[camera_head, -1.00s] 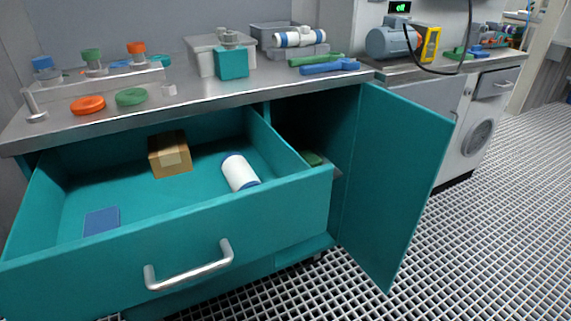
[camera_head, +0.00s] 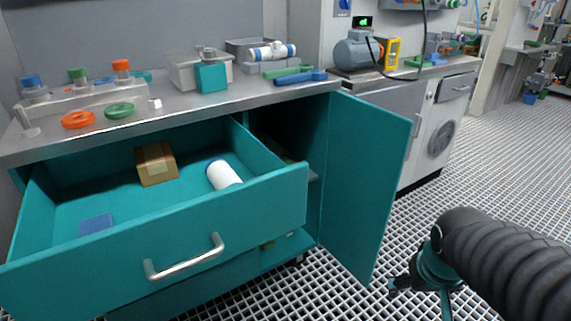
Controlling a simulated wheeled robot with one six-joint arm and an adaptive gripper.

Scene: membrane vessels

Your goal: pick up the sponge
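I cannot tell for certain which thing is the sponge. A small green item (camera_head: 268,245) shows low inside the open teal cabinet (camera_head: 262,262), mostly hidden by the drawer front. A flat blue pad (camera_head: 96,225) lies in the open drawer (camera_head: 150,232), at its left. My gripper (camera_head: 398,285) is at the lower right, above the grated floor and right of the open cabinet door (camera_head: 365,185). It is apart from both items. Its fingers are small and partly hidden, so I cannot see whether they are open.
The drawer also holds a cardboard box (camera_head: 155,165) and a white cylinder (camera_head: 222,175). The open door stands between my gripper and the cabinet's inside. The counter (camera_head: 150,108) carries bottles, lids and tools. The floor (camera_head: 510,190) at right is clear.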

